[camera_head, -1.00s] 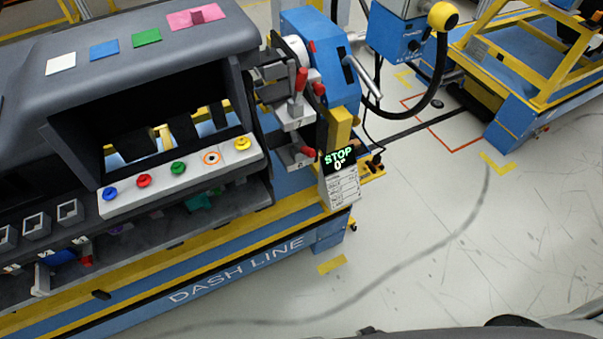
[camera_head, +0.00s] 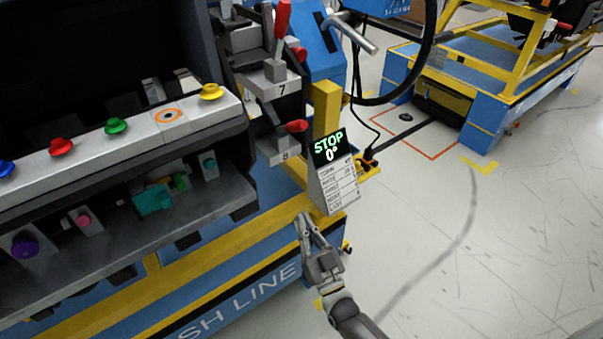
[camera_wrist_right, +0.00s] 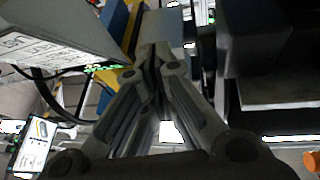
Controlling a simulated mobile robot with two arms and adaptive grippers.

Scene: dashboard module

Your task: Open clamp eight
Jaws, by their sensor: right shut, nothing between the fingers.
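Clamp eight (camera_head: 280,148) is the lower grey block marked 8 on the right end of the dashboard module. Its red-tipped handle (camera_head: 297,126) lies low and points right. Clamp seven (camera_head: 274,75), marked 7, is just above, with its red handle (camera_head: 283,30) standing up. My right gripper (camera_head: 303,220) is shut and empty, below clamp eight and apart from it, in front of the yellow and blue frame. In the right wrist view its fingers (camera_wrist_right: 154,52) meet at the tips. I cannot make out clamp eight in that view. My left gripper is not in view.
A STOP sign panel (camera_head: 329,147) with a white list stands close right of clamp eight, on a yellow post (camera_head: 326,105). A button strip (camera_head: 140,134) and a dark shelf (camera_head: 130,235) lie left. The floor at right is open; a blue and yellow cart (camera_head: 480,90) stands beyond.

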